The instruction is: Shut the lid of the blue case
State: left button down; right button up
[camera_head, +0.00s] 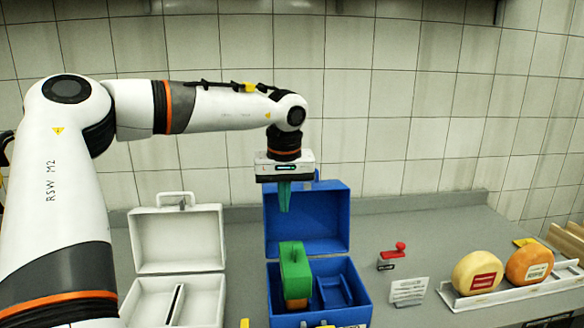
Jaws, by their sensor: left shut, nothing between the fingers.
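The blue case (335,226) stands open in the middle of the counter, with its lid raised at the back. A green object with an orange-brown lower part (295,270) sits in the left part of the case. My left gripper (284,208) points down in front of the raised lid, above the green object. Its greenish fingers are together and hold nothing. I cannot tell whether they touch the lid. My right gripper is not in view.
A white case (178,238) stands open left of the blue one. To the right are a red-handled stamp (393,254), a small sign (408,290) and a white tray (520,290) with two cheese wheels. A tiled wall closes off the back.

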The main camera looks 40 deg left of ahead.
aim_at(318, 217)
jog(key=i+j, duration=0.3)
jog(key=j, duration=0.15)
jog(key=i+j, duration=0.65)
jog(key=j, duration=0.25)
